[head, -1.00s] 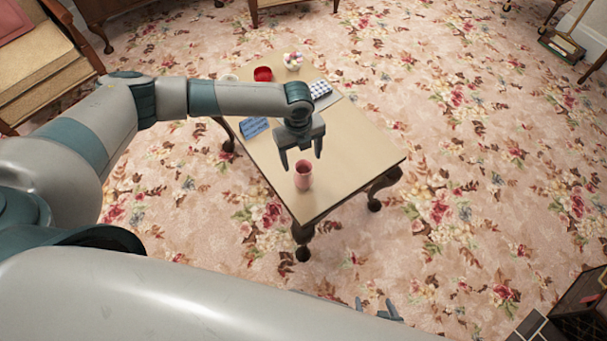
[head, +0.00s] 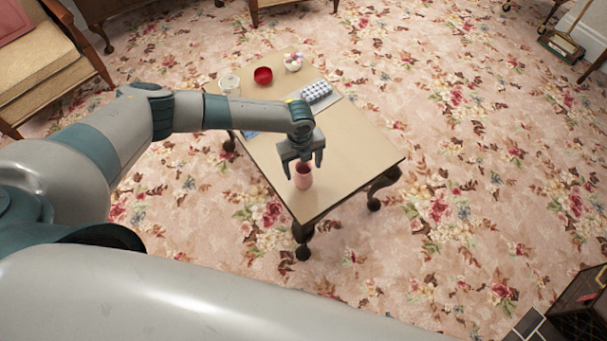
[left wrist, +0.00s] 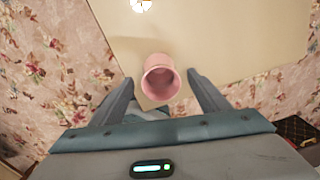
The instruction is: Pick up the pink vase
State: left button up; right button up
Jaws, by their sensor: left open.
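The pink vase (head: 304,178) stands upright near the front corner of the wooden table (head: 345,150). My left gripper (head: 302,168) is open just above the vase in the head view, its fingers pointing down and partly covering the vase's rim. My right gripper is not in view.
A blue item (head: 250,134) is mostly hidden by my arm. The table's right part is clear.

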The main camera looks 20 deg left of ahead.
pick_arm(q)
jog(key=shift+f, duration=0.65)
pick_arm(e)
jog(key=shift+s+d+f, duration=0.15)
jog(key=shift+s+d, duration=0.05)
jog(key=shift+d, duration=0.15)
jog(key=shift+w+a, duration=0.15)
pick_arm(q)
jog(key=c, duration=1.6)
jog(key=shift+r, duration=0.15)
jog(key=shift+c, duration=0.2)
